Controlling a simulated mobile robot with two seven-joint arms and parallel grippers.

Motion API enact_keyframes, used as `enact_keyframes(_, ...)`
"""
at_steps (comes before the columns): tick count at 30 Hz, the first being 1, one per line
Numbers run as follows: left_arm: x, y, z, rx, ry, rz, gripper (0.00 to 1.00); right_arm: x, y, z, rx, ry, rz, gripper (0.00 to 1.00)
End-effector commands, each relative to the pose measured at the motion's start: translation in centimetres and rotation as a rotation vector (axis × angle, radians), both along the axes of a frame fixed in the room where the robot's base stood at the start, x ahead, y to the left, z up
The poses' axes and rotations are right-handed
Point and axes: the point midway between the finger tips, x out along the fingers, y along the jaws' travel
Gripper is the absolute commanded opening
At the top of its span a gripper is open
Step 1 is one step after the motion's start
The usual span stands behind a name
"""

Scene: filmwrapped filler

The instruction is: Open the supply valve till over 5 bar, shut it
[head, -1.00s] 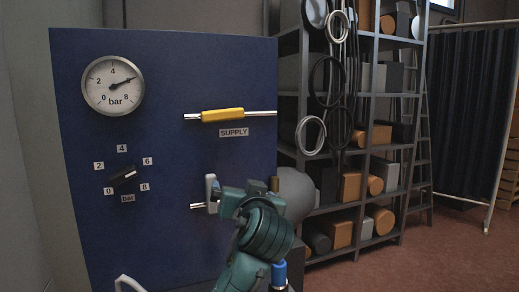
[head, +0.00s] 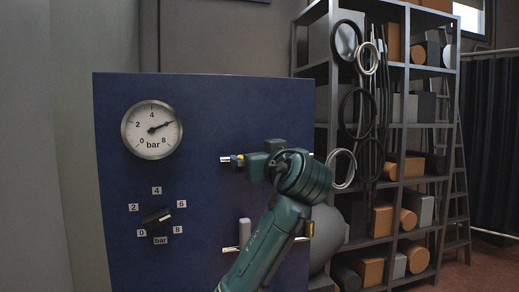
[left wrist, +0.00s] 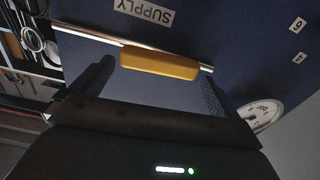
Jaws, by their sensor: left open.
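The yellow supply valve handle (left wrist: 160,63) lies along its silver pipe under the SUPPLY label (left wrist: 145,11) in the left wrist view. In the head view my arm hides most of it; a small yellow bit (head: 239,157) shows. My left gripper (left wrist: 152,88) is open, its fingers apart near the two ends of the handle, not closed on it. In the head view this gripper (head: 250,163) is in front of the panel at the upper pipe. The round gauge (head: 152,129) has its needle at about 6 bar. My right gripper is not in view.
A black knob (head: 157,216) with a 0 to 8 bar scale sits below the gauge, its white mark toward 6. A grey lever (head: 244,233) stands upright at the lower pipe. A shelf rack (head: 404,72) with hanging hoses is right of the blue panel (head: 205,100).

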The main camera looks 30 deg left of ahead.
Motion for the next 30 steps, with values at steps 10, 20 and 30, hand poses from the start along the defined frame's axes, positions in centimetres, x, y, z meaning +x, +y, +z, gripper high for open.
enact_keyframes(10, 2.3, 2.7, 0.0, 0.000, 0.000, -0.001, 1.00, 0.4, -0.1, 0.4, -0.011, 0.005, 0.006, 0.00)
enact_keyframes(20, 2.3, 2.7, -0.1, -0.001, -0.001, -0.002, 0.95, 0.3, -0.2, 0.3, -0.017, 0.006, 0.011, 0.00)
enact_keyframes(30, 2.3, 2.7, -0.1, 0.000, 0.000, -0.001, 0.67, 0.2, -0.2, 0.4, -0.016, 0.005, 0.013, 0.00)
